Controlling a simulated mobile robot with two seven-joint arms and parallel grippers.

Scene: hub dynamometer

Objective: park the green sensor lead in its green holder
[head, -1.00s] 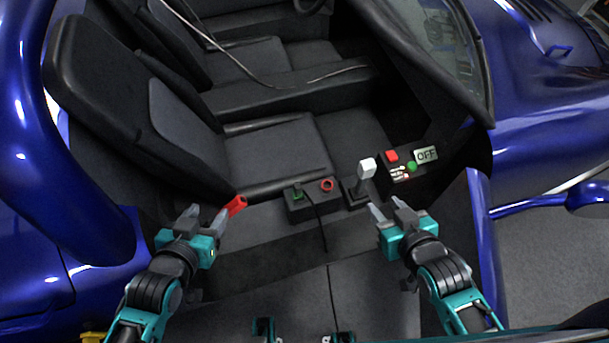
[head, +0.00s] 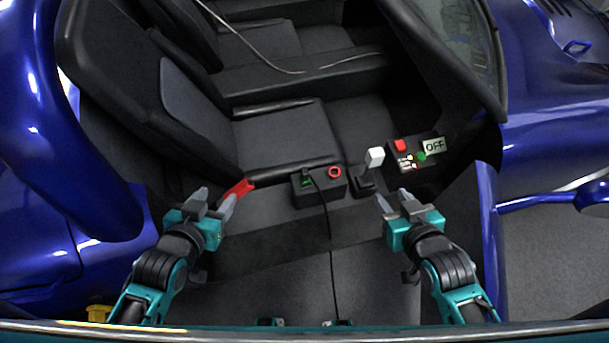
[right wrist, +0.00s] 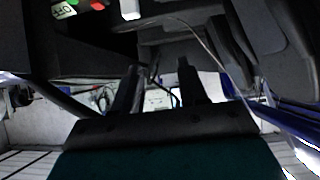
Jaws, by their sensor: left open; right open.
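A black box (head: 318,190) sits at the near edge of the seat area. A small green part (head: 306,182), seemingly the green holder, is on its left half. A dark plug (head: 306,171) stands at it, and a thin black cable (head: 328,225) runs from there over the box and down. Whether the plug is seated is too small to tell. My left gripper (head: 217,198) is open, left of the box. My right gripper (head: 391,196) is open and empty, right of the box; its spread fingers show in the right wrist view (right wrist: 160,85).
A red ring (head: 334,171) is on the box's right half. A red piece (head: 239,188) lies by my left fingertips; contact is unclear. A white-knobbed lever (head: 375,157) and a panel with an OFF sign (head: 433,146) stand right. The seat (head: 275,140) lies behind, blue bodywork (head: 95,190) left.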

